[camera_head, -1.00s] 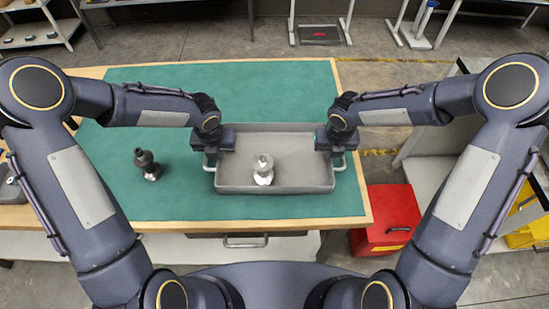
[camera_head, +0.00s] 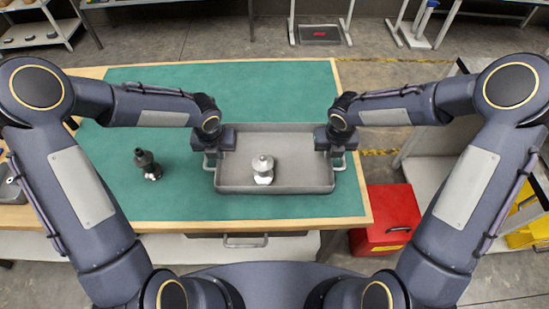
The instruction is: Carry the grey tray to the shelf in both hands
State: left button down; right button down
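The grey tray (camera_head: 290,187) rests on the green mat of the workbench, with a handle at each short end. A silvery, knobbed metal part (camera_head: 263,170) stands inside it, left of the tray's middle. My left gripper (camera_head: 210,157) points down at the tray's left handle. My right gripper (camera_head: 338,157) points down at the right handle. Both are right at the handles, but the fingers are too small and hidden to tell whether they are closed on them. The shelf cannot be picked out for certain; a grey rack unit (camera_head: 432,180) stands right of the bench.
A dark metal fitting (camera_head: 147,164) stands on the green mat (camera_head: 120,190) left of the tray. A red box (camera_head: 386,222) is on the floor beside the bench's right edge. A yellow bin (camera_head: 530,236) is at far right. The mat behind the tray is clear.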

pick_arm(q)
jog(key=shift+r, duration=0.15)
pick_arm(e)
jog(key=shift+r, duration=0.15)
